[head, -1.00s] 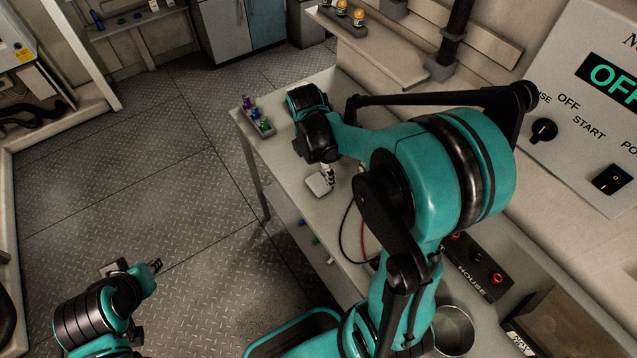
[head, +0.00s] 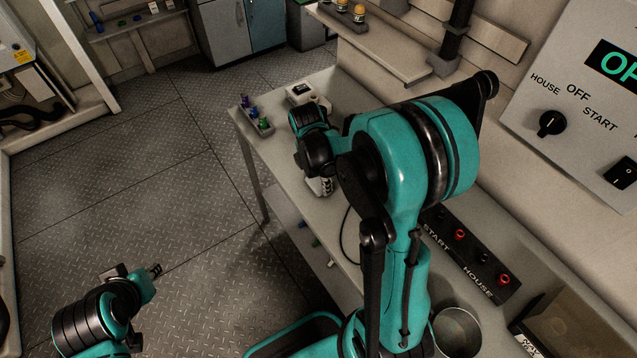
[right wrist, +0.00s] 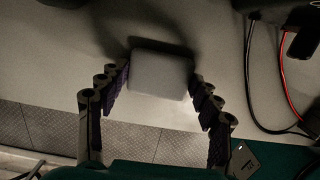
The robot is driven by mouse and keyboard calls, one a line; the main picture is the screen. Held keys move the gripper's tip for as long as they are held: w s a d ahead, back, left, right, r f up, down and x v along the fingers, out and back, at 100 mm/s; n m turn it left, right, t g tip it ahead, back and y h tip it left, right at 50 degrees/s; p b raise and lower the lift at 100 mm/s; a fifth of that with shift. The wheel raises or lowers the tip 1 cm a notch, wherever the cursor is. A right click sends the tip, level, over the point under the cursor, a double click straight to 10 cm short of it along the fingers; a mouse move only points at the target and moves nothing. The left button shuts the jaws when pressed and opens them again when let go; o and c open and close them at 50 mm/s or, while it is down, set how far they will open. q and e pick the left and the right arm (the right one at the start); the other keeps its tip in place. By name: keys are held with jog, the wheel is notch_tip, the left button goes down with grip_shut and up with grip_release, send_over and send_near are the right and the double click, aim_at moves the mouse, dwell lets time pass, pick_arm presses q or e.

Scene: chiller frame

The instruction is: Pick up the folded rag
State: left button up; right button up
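The folded rag is a pale, rounded, flat block (right wrist: 160,75) on the light bench top. In the right wrist view it lies just ahead of and between the fingertips of my right gripper (right wrist: 162,82), which is open with a finger on either side. I see no grip on the rag. In the head view my right gripper (head: 321,187) is low over the bench and hides most of the rag (head: 312,183). My left gripper (head: 155,270) is at the lower left, over the floor and away from the bench; its opening is too small to judge.
A small rack of coloured vials (head: 258,120) and a white box with a black top (head: 300,93) stand at the bench's far end. Red and black cables (right wrist: 275,70) lie right of the rag in the wrist view. A switch strip (head: 465,255) and metal cup (head: 456,330) are nearer.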

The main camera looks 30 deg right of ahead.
aim_at(317, 182)
jog(key=shift+r, duration=0.1)
notch_tip(317, 182, up, 10)
jog(key=p, duration=0.3)
jog(key=shift+p, duration=0.4)
jog(key=o, duration=0.4)
jog(key=c, duration=0.5)
jog(key=shift+o, duration=0.2)
jog(key=shift+a, duration=0.1)
